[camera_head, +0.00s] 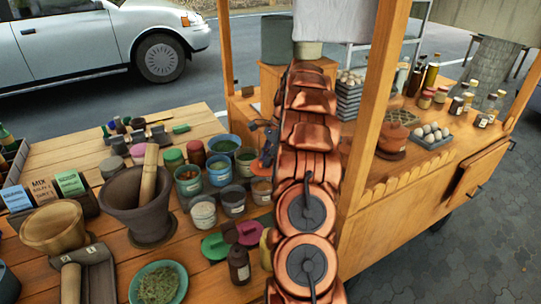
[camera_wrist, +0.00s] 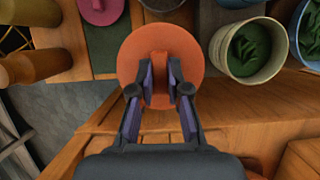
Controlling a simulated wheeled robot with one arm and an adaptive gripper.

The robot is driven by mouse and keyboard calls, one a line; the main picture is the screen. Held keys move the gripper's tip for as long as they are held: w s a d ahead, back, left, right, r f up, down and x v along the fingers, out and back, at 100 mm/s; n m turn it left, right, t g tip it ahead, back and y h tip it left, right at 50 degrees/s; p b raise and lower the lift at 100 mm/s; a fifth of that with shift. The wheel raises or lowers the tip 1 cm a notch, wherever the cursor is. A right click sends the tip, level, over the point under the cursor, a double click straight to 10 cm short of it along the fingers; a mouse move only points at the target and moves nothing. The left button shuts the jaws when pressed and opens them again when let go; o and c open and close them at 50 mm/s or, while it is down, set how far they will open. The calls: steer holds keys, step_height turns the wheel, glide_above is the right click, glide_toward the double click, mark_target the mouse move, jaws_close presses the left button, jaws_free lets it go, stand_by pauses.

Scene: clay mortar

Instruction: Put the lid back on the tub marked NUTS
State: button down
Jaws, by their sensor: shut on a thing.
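My gripper (camera_wrist: 160,84) is shut on the upright grip of a round orange lid (camera_wrist: 158,55), seen from above in the wrist view. In the head view the orange lid (camera_head: 261,169) shows partly, beside my arm at the right end of the tubs. Several open tubs stand on the wooden table, including a white one (camera_head: 203,213), a grey one (camera_head: 232,203) and a blue one (camera_head: 219,172). Their labels are too small to read, so I cannot tell which is marked NUTS. In the wrist view a pale tub with green contents (camera_wrist: 248,47) is right of the lid, apart from it.
A green lid (camera_head: 214,247) and a pink lid (camera_head: 249,233) lie near the table's front. A dark bottle (camera_head: 239,266), a mortar (camera_head: 140,205) with pestle and a herb bowl (camera_head: 158,284) stand nearby. A wooden post (camera_head: 372,100) rises right of my arm.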

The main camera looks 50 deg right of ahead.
mark_target(264, 171)
steer(key=shift+w+p, duration=0.55)
steer(key=shift+f+b, duration=1.05)
steer(key=shift+f, duration=2.1)
steer(key=shift+f, duration=0.15)
steer(key=c, duration=0.6)
jaws_free()
stand_by(0.4)
